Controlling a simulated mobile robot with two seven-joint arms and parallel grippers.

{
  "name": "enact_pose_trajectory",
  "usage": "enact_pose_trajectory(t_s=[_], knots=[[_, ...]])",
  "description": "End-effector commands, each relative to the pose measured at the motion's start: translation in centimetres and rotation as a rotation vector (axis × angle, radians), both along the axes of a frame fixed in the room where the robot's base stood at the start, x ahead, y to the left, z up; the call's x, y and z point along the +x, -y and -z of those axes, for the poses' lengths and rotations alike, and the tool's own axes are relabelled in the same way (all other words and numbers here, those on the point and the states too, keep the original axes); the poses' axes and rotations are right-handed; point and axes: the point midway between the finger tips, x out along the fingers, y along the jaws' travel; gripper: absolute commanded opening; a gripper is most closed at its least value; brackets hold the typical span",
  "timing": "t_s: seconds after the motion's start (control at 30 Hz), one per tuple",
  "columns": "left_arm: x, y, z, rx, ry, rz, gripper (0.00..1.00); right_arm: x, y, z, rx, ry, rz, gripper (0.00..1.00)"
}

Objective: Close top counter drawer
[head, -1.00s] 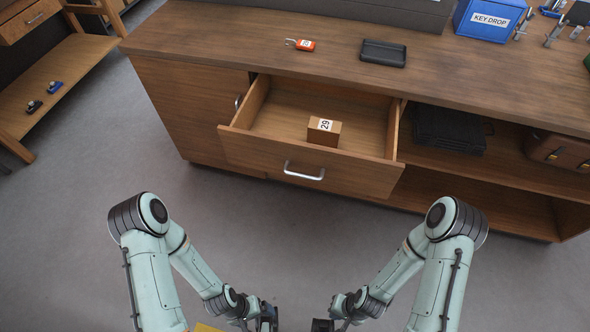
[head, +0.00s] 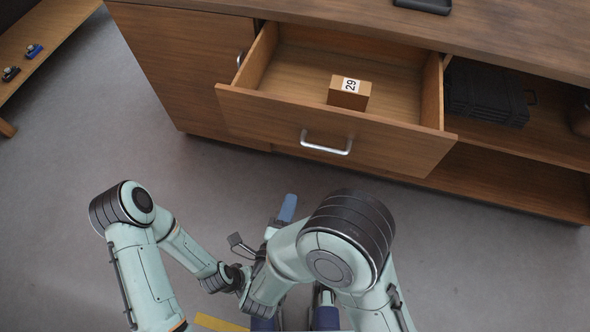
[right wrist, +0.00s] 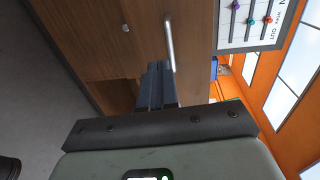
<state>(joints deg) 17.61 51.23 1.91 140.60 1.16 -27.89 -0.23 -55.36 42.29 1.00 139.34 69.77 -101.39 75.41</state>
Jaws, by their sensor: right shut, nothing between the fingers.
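The top counter drawer (head: 385,148) is pulled out of the wooden counter. Its front has a silver bar handle (head: 326,143), and a small wooden block marked 29 (head: 349,93) sits inside. My right gripper (head: 289,203) is shut and empty, below and in front of the drawer, apart from it in the head view. In the right wrist view its dark fingers (right wrist: 158,85) point toward a wooden front with a silver bar handle (right wrist: 169,44). My left gripper (head: 240,250) is low, left of the right one, partly hidden; its jaws are unclear.
The counter top (head: 500,40) holds a black tray (head: 424,5). Right of the drawer is an open shelf with a dark case (head: 487,95). A cabinet door (head: 185,70) is on the left. Grey floor (head: 480,270) in front is clear.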

Motion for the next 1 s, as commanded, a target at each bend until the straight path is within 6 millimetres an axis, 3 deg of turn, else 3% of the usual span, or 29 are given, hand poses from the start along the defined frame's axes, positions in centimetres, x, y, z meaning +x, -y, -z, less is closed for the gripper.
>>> enact_pose_trajectory(t_s=[0.6, 0.8, 1.0], knots=[[0.2, -0.1, 0.1, 0.003, 0.007, -0.003, 0.92, 10.9, 3.3, 0.7, -0.001, 0.0, 0.003, 0.0], [0.1, -0.1, 0.0, 0.002, 0.004, -0.001, 0.92, 12.7, 3.7, 0.4, -0.002, -0.003, 0.0, 0.0], [0.1, -0.1, 0.0, 0.001, 0.003, -0.001, 0.92, 13.0, 3.8, 0.3, -0.003, -0.002, -0.001, 0.0]])
